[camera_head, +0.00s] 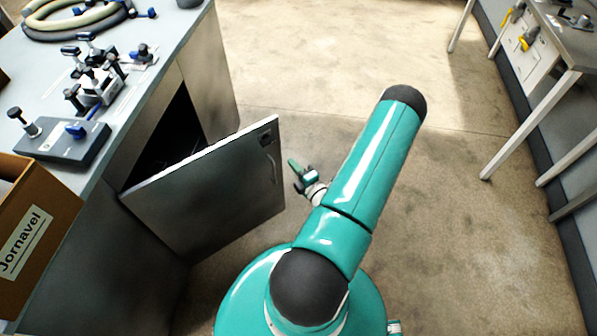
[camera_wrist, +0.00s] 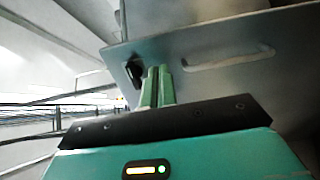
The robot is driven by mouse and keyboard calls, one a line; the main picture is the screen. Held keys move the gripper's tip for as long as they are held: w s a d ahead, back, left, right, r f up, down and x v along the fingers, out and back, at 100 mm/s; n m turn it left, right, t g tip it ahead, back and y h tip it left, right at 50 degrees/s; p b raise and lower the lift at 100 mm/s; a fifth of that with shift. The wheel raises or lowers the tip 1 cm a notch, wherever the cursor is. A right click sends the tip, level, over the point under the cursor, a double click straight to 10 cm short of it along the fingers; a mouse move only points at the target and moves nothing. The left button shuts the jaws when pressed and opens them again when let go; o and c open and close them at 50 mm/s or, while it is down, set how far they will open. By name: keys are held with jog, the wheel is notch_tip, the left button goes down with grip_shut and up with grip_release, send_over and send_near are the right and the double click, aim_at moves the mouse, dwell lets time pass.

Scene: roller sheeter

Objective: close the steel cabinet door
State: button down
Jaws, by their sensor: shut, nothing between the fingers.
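The steel cabinet door (camera_head: 215,195) stands swung open from the cabinet at the left, its outer face toward me. A dark latch (camera_head: 266,139) and a bar handle (camera_head: 271,168) are near its free edge. In the wrist view the door (camera_wrist: 215,40) fills the top right, with the pale handle (camera_wrist: 228,59) and the dark latch (camera_wrist: 134,73). My gripper (camera_head: 293,163) is just right of the door's free edge in the head view. In the wrist view its green fingers (camera_wrist: 157,84) are together and empty, pointing toward the door near the latch. Contact cannot be told.
The cabinet's dark opening (camera_head: 165,140) shows behind the door. On the worktop (camera_head: 165,30) are a clamp fixture (camera_head: 95,85), coiled hoses (camera_head: 75,15) and a cardboard box (camera_head: 25,235) at the front. A table (camera_head: 560,60) stands at the right. The floor between is clear.

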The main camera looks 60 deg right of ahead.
aim_at(275, 143)
jog(key=x, duration=0.8)
jog(key=shift+w+d, duration=0.1)
jog(key=shift+w, duration=0.25)
jog(key=shift+w, duration=0.1)
